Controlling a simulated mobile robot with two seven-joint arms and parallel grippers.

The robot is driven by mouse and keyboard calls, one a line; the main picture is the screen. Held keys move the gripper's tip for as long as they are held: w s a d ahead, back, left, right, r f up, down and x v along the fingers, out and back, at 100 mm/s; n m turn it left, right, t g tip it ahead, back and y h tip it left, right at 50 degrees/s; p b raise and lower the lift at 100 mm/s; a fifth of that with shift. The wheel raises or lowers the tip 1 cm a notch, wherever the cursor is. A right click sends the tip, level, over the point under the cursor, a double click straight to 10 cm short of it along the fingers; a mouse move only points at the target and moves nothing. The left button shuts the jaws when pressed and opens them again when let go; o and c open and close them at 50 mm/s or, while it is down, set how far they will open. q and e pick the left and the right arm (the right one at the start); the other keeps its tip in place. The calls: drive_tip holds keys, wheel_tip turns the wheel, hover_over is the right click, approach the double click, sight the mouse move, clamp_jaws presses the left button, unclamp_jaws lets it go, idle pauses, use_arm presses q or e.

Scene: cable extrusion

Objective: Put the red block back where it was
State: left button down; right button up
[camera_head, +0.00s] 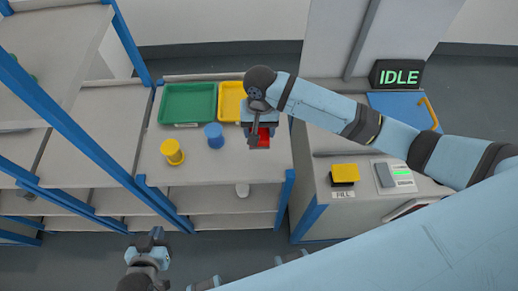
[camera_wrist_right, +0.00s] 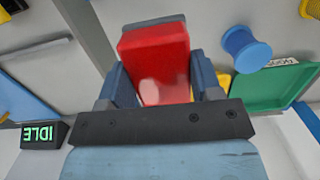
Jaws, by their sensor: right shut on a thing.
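The red block (camera_head: 265,137) is over the right part of the top shelf in the head view, partly hidden by my right gripper (camera_head: 262,134). In the right wrist view the red block (camera_wrist_right: 155,62) sits between the two fingers of my right gripper (camera_wrist_right: 165,80), which is shut on it. I cannot tell whether the block touches the shelf. My left gripper (camera_head: 150,240) is low in the head view, in front of the shelf and away from the block; its finger opening is not clear.
On the shelf top (camera_head: 205,168) are a green tray (camera_head: 188,104), a yellow tray (camera_head: 231,100) partly hidden by my arm, a blue spool (camera_head: 214,135) and a yellow spool (camera_head: 172,152). Right is a machine with an IDLE sign (camera_head: 398,78) and a yellow button (camera_head: 345,173).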

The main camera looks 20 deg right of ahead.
wheel_tip(320, 180, down, 7)
wheel_tip(320, 180, down, 4)
drive_tip(key=shift+f, duration=0.1)
use_arm(q)
drive_tip(key=shift+f, duration=0.15)
use_arm(e)
drive_tip(key=o, duration=1.1)
